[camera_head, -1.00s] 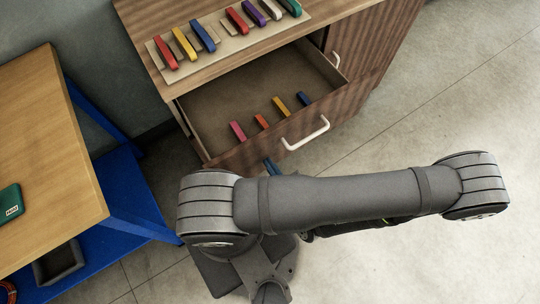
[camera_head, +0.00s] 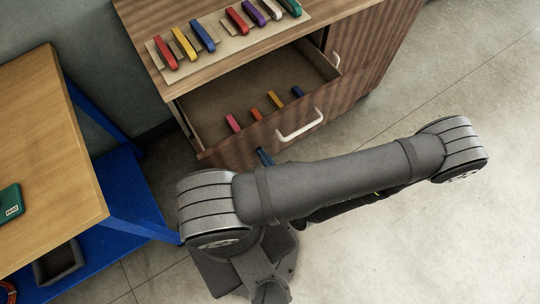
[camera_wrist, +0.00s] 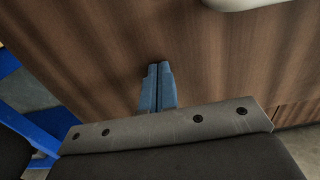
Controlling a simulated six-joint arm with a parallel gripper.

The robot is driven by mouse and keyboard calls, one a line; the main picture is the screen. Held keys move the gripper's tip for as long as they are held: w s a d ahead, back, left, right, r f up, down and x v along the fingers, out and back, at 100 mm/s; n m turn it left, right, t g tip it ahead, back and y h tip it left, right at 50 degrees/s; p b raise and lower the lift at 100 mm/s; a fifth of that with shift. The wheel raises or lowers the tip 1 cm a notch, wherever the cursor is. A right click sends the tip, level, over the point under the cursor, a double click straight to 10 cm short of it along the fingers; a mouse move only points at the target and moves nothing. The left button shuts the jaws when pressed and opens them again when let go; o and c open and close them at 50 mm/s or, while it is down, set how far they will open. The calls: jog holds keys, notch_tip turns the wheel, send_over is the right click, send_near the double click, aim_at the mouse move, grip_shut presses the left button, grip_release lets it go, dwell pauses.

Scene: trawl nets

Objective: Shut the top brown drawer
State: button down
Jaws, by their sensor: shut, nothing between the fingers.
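The top brown drawer (camera_head: 245,151) stands partly open from the wooden cabinet (camera_head: 352,62), with several small coloured bars lying inside. Its white handle (camera_head: 300,126) is on the front panel. My gripper (camera_head: 264,156) shows as a small blue tip at the drawer front, left of and below the handle; my arm hides part of it. In the wrist view my gripper's blue fingers (camera_wrist: 157,70) are shut together, empty, with their tips at the brown drawer front (camera_wrist: 100,50). Whether they touch it I cannot tell. The handle (camera_wrist: 240,3) shows at the top edge there.
Coloured bars sit on a board (camera_head: 160,62) on the cabinet top. A wooden table (camera_head: 45,150) with a blue frame stands at the left, with a green object (camera_head: 11,203) on it. The floor (camera_head: 450,85) at the right is clear.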

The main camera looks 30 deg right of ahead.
jog(key=w, duration=2.1)
jog(key=shift+w, duration=0.35)
jog(key=shift+w+r, duration=0.1)
jog(key=shift+w, duration=0.2)
jog(key=s, duration=0.8)
jog(key=shift+s, duration=3.35)
jog(key=shift+w, duration=0.1)
jog(key=shift+w, duration=4.9)
